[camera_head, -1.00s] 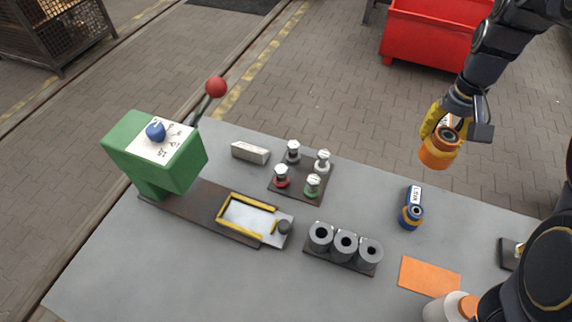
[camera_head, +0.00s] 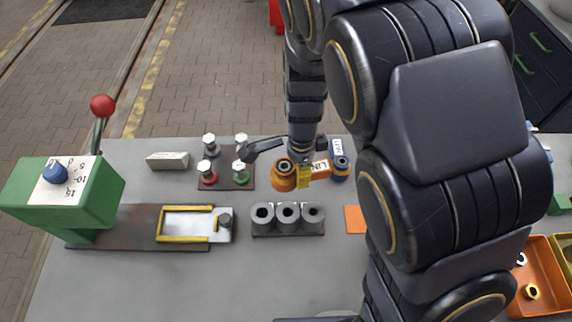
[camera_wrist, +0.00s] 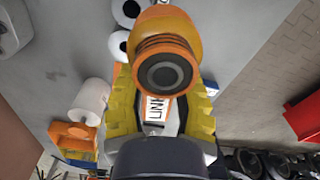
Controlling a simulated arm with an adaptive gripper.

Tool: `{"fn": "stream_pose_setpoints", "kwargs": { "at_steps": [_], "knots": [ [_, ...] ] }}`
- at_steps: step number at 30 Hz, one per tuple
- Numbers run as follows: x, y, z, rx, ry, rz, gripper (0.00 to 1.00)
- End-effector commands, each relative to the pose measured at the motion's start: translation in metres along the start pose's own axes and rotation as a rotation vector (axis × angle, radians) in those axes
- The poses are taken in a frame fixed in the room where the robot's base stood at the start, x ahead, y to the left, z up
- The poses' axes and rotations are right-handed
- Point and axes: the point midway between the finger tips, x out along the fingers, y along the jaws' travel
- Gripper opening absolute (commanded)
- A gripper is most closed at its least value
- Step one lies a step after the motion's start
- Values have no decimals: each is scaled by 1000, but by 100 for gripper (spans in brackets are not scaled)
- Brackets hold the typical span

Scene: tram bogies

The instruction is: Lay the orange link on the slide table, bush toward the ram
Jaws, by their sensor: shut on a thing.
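The orange link (camera_head: 285,174) is held in my gripper (camera_head: 304,175) above the bench, its round bush end pointing left in the head view. My gripper's yellow fingers are shut on its labelled body; in the wrist view the bush (camera_wrist: 165,72) stands out beyond the fingers and the LINK label (camera_wrist: 153,109) shows between them. The slide table (camera_head: 188,223), a pale plate with yellow edge strips and a grey knob, lies to the left, clear of the link and empty. The green press (camera_head: 85,205) stands at its left end; I cannot make out the ram.
Several capped pins (camera_head: 240,140) stand on a dark board behind. A blue link (camera_head: 341,170) lies just right of the held link. My arm hides much of the bench's right side.

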Motion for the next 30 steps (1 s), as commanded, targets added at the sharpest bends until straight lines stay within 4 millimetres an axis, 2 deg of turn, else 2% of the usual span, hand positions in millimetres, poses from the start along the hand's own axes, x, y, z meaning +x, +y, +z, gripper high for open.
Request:
{"fn": "stream_pose_setpoints", "kwargs": {
  "at_steps": [3, 8, 11, 22, 30],
  "knots": [
    [9, 12, 1, 127, -1, 3, 0],
    [15, 10, 1, 201, -1, -3, 0],
    [23, -2, 1, 207, 0, 2, 0],
    [55, -74, 1, 204, 0, 0, 0],
    [94, -107, 2, 203, -1, 0, 0]
  ]
}}
